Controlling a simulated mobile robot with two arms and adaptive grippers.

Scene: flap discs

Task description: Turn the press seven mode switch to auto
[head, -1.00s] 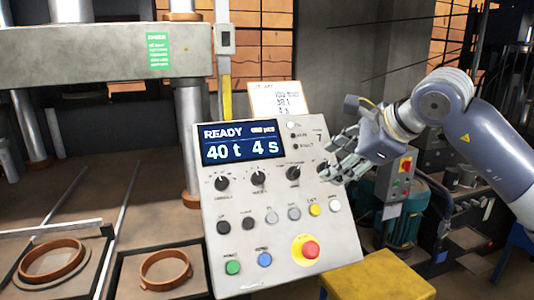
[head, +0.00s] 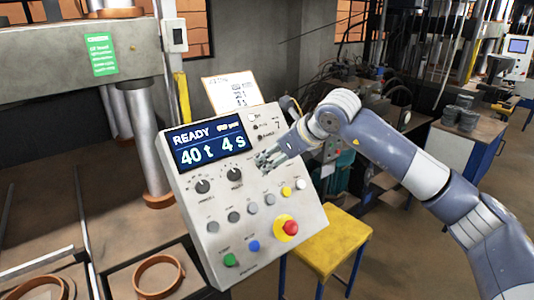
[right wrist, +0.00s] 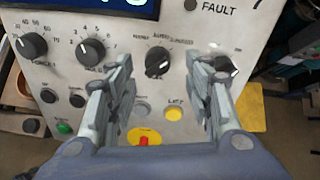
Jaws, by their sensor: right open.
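The press control panel (head: 185,205) is a tilted light-grey box marked 7, with a lit screen (head: 208,144) reading READY, 40 t, 4 s. In the right wrist view a black rotary switch (right wrist: 158,62) has AUTO among the letters above it. I cannot read its setting surely. My right gripper (head: 264,161) is open at the panel's face and hides this switch in the head view. In the right wrist view its fingers (right wrist: 160,85) stand apart, left and right of the switch, which shows between them untouched. My left gripper is not in view.
Two other knobs (right wrist: 33,45) (right wrist: 92,50) are on the left, and another (right wrist: 228,68) is partly behind the right finger. Below are several buttons and a red emergency stop (head: 291,227). A yellow stool (head: 325,245) stands beside the panel.

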